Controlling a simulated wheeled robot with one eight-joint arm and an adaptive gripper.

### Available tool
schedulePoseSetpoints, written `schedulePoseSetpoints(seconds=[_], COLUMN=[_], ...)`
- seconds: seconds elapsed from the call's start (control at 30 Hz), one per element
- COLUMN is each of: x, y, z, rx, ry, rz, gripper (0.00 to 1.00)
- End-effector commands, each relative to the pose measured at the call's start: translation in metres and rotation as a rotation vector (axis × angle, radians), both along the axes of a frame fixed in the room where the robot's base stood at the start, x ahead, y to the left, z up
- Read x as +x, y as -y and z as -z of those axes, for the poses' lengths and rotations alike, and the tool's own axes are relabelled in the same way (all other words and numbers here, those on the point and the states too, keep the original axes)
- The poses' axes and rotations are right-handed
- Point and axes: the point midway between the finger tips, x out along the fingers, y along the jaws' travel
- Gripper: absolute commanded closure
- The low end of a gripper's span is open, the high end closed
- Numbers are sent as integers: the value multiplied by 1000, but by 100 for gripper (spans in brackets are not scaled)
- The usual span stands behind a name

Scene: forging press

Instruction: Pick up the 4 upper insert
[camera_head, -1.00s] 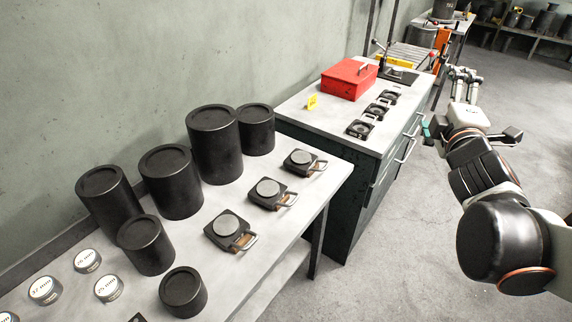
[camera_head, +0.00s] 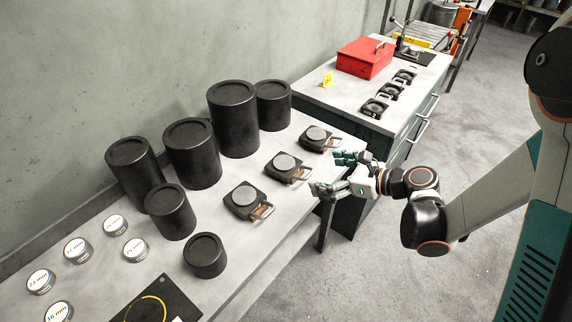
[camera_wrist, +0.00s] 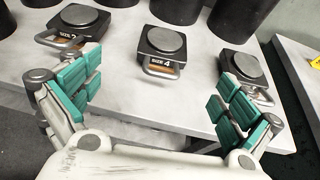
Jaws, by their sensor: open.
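The insert marked "SIZE 4" (camera_wrist: 162,66) is a dark square block with a round grey disc on top and a metal loop handle in front. It lies flat on the light table, in the middle of a row of three, and also shows in the head view (camera_head: 285,172). My gripper (camera_head: 335,173) is open and empty at the table's front edge, facing the handle. In the wrist view its teal fingers (camera_wrist: 160,88) are spread to either side of the size 4 insert, short of it and not touching it.
A similar insert marked "2" (camera_wrist: 76,20) lies to the left and another (camera_wrist: 243,68) to the right. Black cylinders (camera_head: 233,120) stand behind the row. A second bench (camera_head: 345,107) holds a red box (camera_head: 365,58) and several darker inserts (camera_head: 375,108).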

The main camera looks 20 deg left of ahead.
Motion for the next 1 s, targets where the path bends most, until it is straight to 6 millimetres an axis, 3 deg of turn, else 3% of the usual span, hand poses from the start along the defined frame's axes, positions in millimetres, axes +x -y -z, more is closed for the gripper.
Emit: schedulePoseSetpoints(seconds=[0.4,0.77,1.0], x=[21,31,44], y=[-62,-80,-107], z=[29,40,56], rx=[0,1,0], ry=[0,0,-1], rz=[-2,-1,-2], gripper=[2,2,2])
